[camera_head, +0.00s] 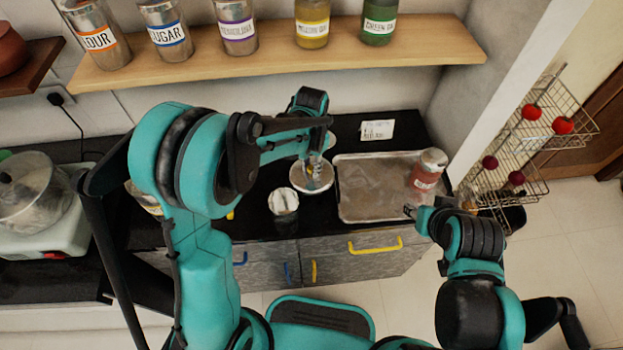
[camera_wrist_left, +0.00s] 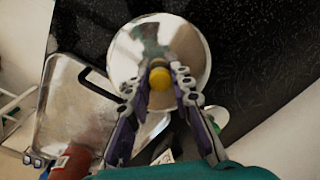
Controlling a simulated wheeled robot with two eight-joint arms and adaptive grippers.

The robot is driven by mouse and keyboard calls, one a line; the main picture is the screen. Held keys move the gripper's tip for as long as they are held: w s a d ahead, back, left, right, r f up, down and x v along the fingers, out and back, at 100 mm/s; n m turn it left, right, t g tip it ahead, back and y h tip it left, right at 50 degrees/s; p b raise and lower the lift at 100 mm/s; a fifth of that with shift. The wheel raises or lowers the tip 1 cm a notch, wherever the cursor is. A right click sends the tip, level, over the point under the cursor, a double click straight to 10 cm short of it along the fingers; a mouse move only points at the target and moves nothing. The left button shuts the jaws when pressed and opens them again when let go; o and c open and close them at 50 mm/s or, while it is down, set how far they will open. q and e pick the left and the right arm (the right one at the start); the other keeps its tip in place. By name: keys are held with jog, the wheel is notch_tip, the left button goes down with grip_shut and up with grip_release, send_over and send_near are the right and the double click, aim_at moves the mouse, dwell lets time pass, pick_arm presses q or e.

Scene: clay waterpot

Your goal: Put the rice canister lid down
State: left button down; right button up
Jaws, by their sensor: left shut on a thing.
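A round, shiny metal lid (camera_wrist_left: 135,45) with a yellow knob (camera_wrist_left: 160,78) fills the upper middle of the left wrist view. In the head view the lid (camera_head: 312,181) is over the black counter, left of the tray. My left gripper (camera_head: 316,160) is above it, its fingers (camera_wrist_left: 160,85) closed on both sides of the knob. I cannot tell whether the lid touches the counter. An open-topped canister (camera_head: 284,203) with pale contents stands just left of the lid; its label is not readable. My right gripper (camera_head: 412,210) is by the tray's front right corner; its fingers are too small to read.
A white card (camera_head: 377,130) lies behind the tray. A shelf (camera_head: 270,50) with labelled jars hangs above. A wire rack (camera_head: 535,130) stands at right.

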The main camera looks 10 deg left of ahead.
aim_at(311, 175)
pick_arm(q)
jog(key=shift+s+f, duration=0.15)
jog(key=shift+f, duration=0.2)
notch_tip(311, 175, down, 4)
jog(key=shift+d+f+b, duration=0.1)
jog(key=shift+f+b, duration=0.05)
jog(key=shift+b, duration=0.65)
jog(key=c, duration=1.4)
grip_release()
jog(key=shift+o, duration=0.2)
